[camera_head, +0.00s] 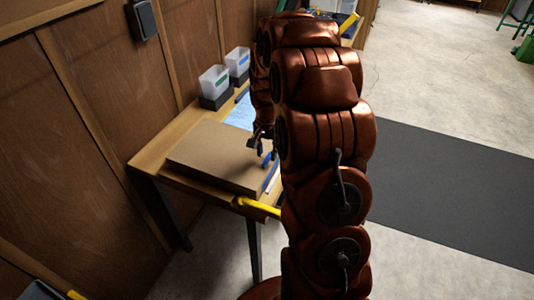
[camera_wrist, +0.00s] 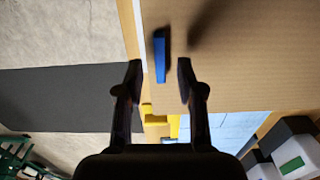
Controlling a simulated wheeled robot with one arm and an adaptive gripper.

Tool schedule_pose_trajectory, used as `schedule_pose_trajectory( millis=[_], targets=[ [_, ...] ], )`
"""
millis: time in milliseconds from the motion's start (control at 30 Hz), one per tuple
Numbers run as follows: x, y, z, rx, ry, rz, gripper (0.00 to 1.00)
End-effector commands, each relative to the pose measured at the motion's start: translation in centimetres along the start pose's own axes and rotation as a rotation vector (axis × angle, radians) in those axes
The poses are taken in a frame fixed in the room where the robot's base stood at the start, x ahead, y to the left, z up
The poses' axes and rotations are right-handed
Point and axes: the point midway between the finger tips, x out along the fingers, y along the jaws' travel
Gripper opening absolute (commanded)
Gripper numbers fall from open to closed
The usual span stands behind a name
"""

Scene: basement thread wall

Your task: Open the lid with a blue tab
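A flat brown cardboard box (camera_head: 210,152) lies closed on the wooden table. Its brown top (camera_wrist: 250,60) fills the upper right of the wrist view. The blue tab (camera_wrist: 160,55) stands out on this top near its edge. In the head view the blue tab (camera_head: 267,159) shows at the box's right edge, partly beside my arm. My gripper (camera_wrist: 160,78) is open and empty, its two fingers on either side of the line of the tab. The tab lies just ahead of and between the fingertips; contact cannot be seen. My gripper (camera_head: 255,141) hangs over the box's right edge in the head view.
Two white bins (camera_head: 214,82) stand at the table's back, beside a light blue sheet (camera_head: 240,112). A yellow bar (camera_head: 258,207) is at the table's front edge. A wooden wall borders the left. A dark mat (camera_head: 450,190) and open floor lie right.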

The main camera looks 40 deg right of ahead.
Motion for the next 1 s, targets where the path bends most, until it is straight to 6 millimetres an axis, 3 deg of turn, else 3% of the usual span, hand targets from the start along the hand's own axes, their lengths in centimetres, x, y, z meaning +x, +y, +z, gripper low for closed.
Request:
schedule_pose_trajectory(
  millis=[233,567,933,1000],
  targets=[
    [2.0,0.0,0.0,0.0,0.0,0.0,0.38],
    [2.4,0.0,0.0,-0.001,0.001,0.0,0.38],
    [2.3,0.0,0.0,-0.001,0.001,0.0,0.01],
    [2.3,0.0,0.0,-0.001,0.001,0.0,0.0]
  ],
)
